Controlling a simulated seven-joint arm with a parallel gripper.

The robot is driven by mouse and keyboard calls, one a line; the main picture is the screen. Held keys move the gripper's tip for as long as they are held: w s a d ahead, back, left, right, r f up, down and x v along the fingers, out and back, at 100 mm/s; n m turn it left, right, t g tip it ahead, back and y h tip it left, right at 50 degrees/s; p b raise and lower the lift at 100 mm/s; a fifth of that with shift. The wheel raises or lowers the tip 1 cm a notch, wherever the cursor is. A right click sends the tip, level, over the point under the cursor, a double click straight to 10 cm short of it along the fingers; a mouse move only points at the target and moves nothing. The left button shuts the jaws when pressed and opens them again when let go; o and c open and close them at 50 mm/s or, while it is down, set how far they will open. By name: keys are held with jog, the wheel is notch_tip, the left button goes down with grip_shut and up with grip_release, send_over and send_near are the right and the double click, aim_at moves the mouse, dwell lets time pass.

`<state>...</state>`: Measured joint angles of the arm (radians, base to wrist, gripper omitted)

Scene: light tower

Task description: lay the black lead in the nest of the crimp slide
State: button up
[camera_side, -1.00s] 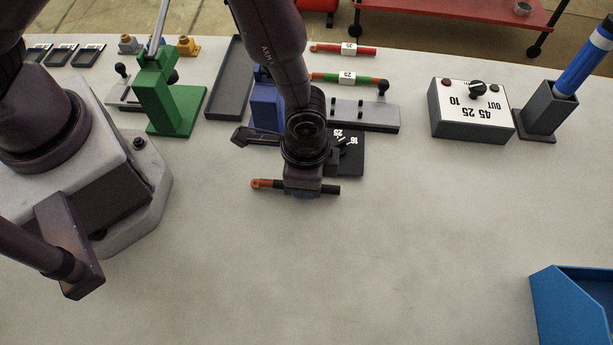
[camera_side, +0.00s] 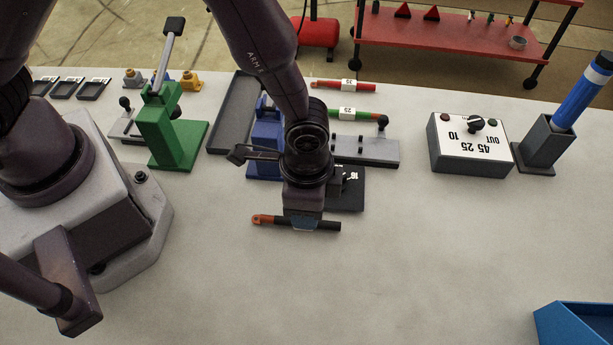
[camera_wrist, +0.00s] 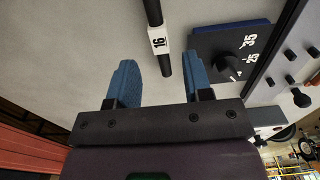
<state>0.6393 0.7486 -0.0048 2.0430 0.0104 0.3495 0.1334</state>
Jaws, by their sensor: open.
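The black lead (camera_side: 328,225) has a copper lug at its left end in the side view. In the wrist view the black lead (camera_wrist: 152,12) carries a white "16" tag and its end reaches between the fingertips. My gripper (camera_side: 304,222) is at the lead's middle in the side view and hides part of it. In the wrist view my gripper (camera_wrist: 158,82) has its blue-padded fingers apart, with a gap on both sides of the lead. A grey slide-like plate with a black knob (camera_side: 365,152) lies behind the gripper; I cannot tell whether it is the crimp slide.
A dark plate marked with sizes (camera_side: 345,196) is close behind the lead. A blue press (camera_side: 266,140), green press (camera_side: 178,140) and grey tray (camera_side: 233,110) stand at the back. A control box (camera_side: 470,145) is right.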

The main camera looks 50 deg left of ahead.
notch_tip(320, 180, up, 8)
jog(key=s+a+r+n+t, duration=0.1)
jog(key=a+r+n+t, duration=0.1)
jog(key=a+r, duration=0.6)
jog(key=s+a+r+n+t, duration=0.1)
jog(key=a+r+n, duration=0.3)
jog(key=a+r, duration=0.4)
notch_tip(320, 180, up, 3)
jog(key=shift+s+a+r+t+h, duration=0.1)
jog(key=shift+s+a+t+h, duration=0.2)
jog(key=shift+s+t, duration=0.15)
jog(key=shift+o, duration=0.5)
jog(key=s+a+r+n+t, duration=0.1)
jog(key=s+a+r+n, duration=0.2)
jog(key=s+a, duration=0.1)
jog(key=shift+s+a+t, duration=0.3)
jog(key=shift+s+t, duration=0.05)
jog(key=shift+s, duration=0.5)
